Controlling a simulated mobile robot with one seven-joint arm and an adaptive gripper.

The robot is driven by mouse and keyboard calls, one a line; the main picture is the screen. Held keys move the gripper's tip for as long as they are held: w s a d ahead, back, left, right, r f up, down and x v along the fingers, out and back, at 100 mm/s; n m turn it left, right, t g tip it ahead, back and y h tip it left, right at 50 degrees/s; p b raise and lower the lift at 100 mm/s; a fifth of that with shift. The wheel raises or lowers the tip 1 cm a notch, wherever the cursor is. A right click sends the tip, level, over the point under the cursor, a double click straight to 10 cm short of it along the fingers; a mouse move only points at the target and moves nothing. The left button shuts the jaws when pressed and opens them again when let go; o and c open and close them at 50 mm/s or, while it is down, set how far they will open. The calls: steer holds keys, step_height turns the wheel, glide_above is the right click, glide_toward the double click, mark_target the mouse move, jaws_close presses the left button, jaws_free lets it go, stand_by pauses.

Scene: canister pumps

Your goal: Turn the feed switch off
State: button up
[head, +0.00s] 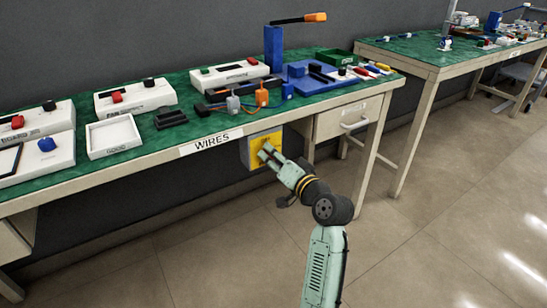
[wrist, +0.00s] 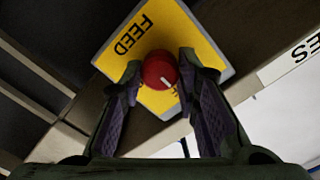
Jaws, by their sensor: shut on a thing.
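The feed switch is a red round knob (wrist: 160,70) with a white pointer line, on a yellow plate (wrist: 183,32) marked FEED. In the wrist view the pointer slants toward the lower right, and the rest of the lettering beside the knob is mostly hidden. In the head view the yellow plate (head: 262,139) is on a box under the front edge of the workbench. My gripper (head: 264,151) reaches it from the front. In the wrist view my gripper's fingers (wrist: 160,74) are on both sides of the knob and shut on it.
The green-topped workbench (head: 180,135) overhangs the switch, with a WIRES label (head: 212,142) on its edge. A drawer (head: 340,118) is right of the switch. White boxes and tools stand on top. The floor (head: 430,215) in front is clear.

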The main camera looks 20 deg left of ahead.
mark_target(267, 119)
steer(key=o, duration=1.2)
steer(key=shift+c, duration=0.2)
step_height(267, 119, up, 10)
steer(key=shift+r, duration=0.1)
